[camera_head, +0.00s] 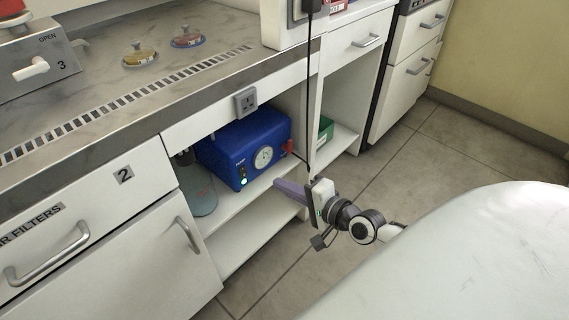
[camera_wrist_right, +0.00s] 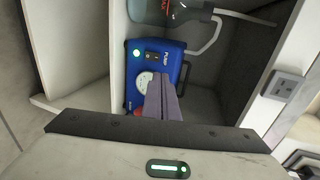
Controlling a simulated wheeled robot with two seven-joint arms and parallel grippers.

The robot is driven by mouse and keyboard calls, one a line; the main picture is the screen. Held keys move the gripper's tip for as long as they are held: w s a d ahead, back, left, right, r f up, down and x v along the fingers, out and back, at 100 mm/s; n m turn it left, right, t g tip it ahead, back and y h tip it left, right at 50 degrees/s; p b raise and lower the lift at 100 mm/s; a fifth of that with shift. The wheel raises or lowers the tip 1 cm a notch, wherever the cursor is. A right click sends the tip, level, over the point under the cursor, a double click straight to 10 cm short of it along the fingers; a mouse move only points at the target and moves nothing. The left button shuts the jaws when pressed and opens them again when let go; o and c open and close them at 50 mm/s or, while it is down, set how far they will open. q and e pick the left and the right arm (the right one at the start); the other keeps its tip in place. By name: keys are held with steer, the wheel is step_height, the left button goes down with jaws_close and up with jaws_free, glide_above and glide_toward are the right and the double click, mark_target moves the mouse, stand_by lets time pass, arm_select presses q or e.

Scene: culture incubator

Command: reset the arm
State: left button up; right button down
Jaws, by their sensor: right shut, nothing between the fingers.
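My right gripper (camera_head: 279,187) reaches in from the lower right in the head view, in front of the open shelf under the bench. Its purple-grey fingers are closed together with nothing held. In the right wrist view the shut fingers (camera_wrist_right: 161,97) point toward a blue pump box (camera_wrist_right: 168,62). The pump box also shows in the head view (camera_head: 228,152), on the shelf with a round dial and a lit green light. The fingers overlap the pump in the wrist view; I cannot tell the exact gap. My left gripper is not in view.
A glass bottle (camera_head: 201,192) stands left of the pump. The cabinet door (camera_head: 130,262) and bench edge (camera_head: 150,117) lie to the left. Two dishes, one yellow (camera_head: 138,57) and one red (camera_head: 187,38), sit on the bench. The floor (camera_head: 400,170) is clear at right.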

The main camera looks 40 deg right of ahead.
stand_by(0.4)
